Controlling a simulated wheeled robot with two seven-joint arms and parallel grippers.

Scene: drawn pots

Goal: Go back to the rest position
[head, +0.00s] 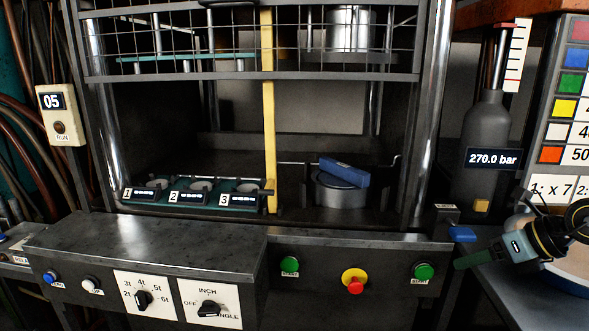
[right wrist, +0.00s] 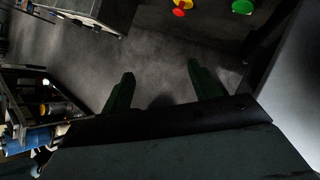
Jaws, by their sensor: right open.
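My right gripper (head: 464,262) comes in from the right edge in the head view, in front of the right end of the press's control panel. In the right wrist view its two dark green fingers (right wrist: 160,72) stand apart. Nothing is between them; dark grey floor shows beyond. My left gripper is in neither view.
The press panel has green buttons (head: 289,265), a red-on-yellow button (head: 355,284) and dials. Inside, a blue block (head: 344,172) rests tilted on a round metal piece (head: 340,190), right of a numbered green tray (head: 150,208). A gas cylinder (head: 487,122) stands at right.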

